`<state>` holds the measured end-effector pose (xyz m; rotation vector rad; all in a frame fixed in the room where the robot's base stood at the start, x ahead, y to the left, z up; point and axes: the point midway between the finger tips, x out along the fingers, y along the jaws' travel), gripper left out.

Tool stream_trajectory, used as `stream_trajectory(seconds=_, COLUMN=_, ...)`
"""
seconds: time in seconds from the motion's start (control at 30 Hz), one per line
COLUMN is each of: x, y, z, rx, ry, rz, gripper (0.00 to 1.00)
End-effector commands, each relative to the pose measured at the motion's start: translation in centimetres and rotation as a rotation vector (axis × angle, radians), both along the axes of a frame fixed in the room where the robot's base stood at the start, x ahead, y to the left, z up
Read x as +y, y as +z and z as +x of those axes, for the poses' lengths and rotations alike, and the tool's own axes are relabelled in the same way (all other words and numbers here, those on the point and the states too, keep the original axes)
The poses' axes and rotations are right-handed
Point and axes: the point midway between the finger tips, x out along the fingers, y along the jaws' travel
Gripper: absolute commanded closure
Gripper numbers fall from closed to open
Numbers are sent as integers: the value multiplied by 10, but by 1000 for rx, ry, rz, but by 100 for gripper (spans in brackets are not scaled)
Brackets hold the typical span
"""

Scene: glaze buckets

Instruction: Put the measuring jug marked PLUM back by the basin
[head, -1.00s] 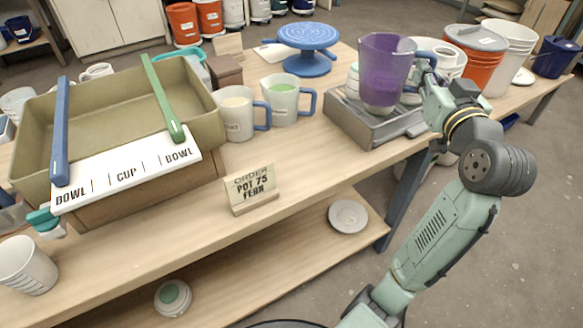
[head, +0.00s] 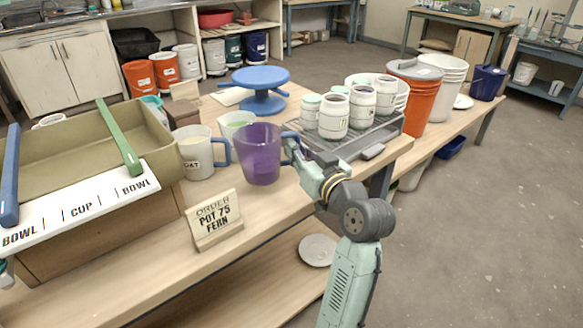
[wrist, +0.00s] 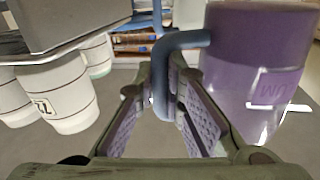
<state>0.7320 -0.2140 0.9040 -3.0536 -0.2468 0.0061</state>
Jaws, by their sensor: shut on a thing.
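The purple measuring jug (head: 260,155) is upright at the table's front, right of the cream jug and just behind the order card. In the wrist view the jug (wrist: 255,60) shows part of its lettering, reading like "UM", upside down. My gripper (head: 303,165) is on its right side, shut on its blue handle; the handle passes between the finger pads (wrist: 172,100) in the wrist view. I cannot tell whether the jug's base touches the table. The olive basin (head: 75,75) stands at the left, with a blue and a green stick across it.
A cream-filled jug (head: 197,155) and a green-filled jug (head: 236,122) stand close by. The order card (head: 214,222) reads "POT 75 FERN". A grey tray (head: 365,142) holds several white jars (head: 334,117). A blue turntable (head: 261,78) and orange bucket (head: 414,98) stand behind.

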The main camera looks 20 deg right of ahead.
Motion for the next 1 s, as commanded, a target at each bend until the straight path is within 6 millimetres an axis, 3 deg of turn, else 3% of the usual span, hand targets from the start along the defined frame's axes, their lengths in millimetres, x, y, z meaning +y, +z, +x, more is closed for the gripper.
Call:
stream_trajectory(seconds=0.3, x=0, y=-39, z=0, rx=0, ry=0, rz=3, gripper=100)
stream_trajectory(seconds=0.77, x=0, y=-47, z=0, rx=-3, ry=0, rz=0, gripper=100)
stream_trajectory(seconds=0.8, x=0, y=-47, z=0, rx=-1, ry=0, rz=0, gripper=88)
stream_trajectory(seconds=1.0, x=0, y=-47, z=0, rx=0, ry=0, rz=0, gripper=75)
